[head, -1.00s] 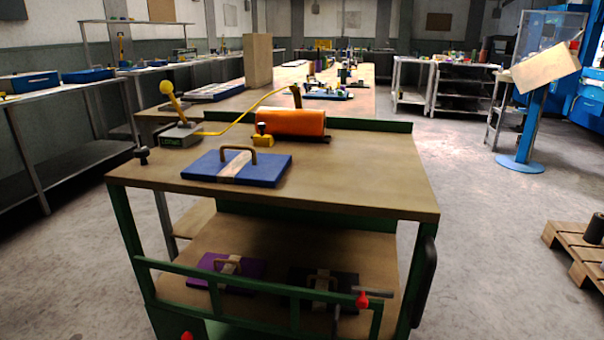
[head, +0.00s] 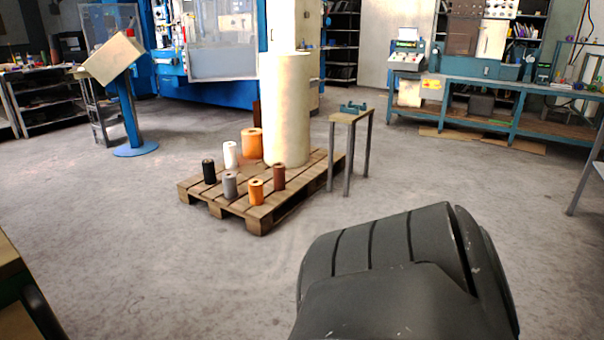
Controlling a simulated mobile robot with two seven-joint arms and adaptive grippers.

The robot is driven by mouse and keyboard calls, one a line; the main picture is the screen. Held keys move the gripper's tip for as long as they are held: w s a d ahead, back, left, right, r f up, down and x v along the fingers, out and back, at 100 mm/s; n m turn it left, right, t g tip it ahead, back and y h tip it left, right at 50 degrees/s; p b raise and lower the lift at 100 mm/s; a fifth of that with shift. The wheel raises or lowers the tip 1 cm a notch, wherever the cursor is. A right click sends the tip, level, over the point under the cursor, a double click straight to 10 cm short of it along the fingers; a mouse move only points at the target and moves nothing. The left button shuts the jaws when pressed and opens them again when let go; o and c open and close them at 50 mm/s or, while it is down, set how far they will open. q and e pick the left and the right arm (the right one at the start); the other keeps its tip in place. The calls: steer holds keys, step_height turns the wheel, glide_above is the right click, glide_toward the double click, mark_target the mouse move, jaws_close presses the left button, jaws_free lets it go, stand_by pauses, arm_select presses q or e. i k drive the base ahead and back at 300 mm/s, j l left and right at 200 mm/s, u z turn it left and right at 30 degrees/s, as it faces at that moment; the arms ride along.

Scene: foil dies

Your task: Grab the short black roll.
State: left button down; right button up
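The short black roll (head: 209,172) stands upright at the left corner of a wooden pallet (head: 262,221) in the middle of the head view. A grey roll (head: 230,185) stands just to its right, and a white roll (head: 231,154) stands behind it. Neither gripper is in view. Only a dark grey link of my own arm shows at the lower right, well in front of the pallet.
The pallet also bears orange rolls (head: 256,192), a brown roll (head: 279,177) and a tall cream roll (head: 287,110). A small stand (head: 349,120) is right of the pallet. A blue post stand (head: 134,125) is at left. The floor before the pallet is clear.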

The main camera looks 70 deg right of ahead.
mark_target(209, 165)
steer(key=z, duration=1.95)
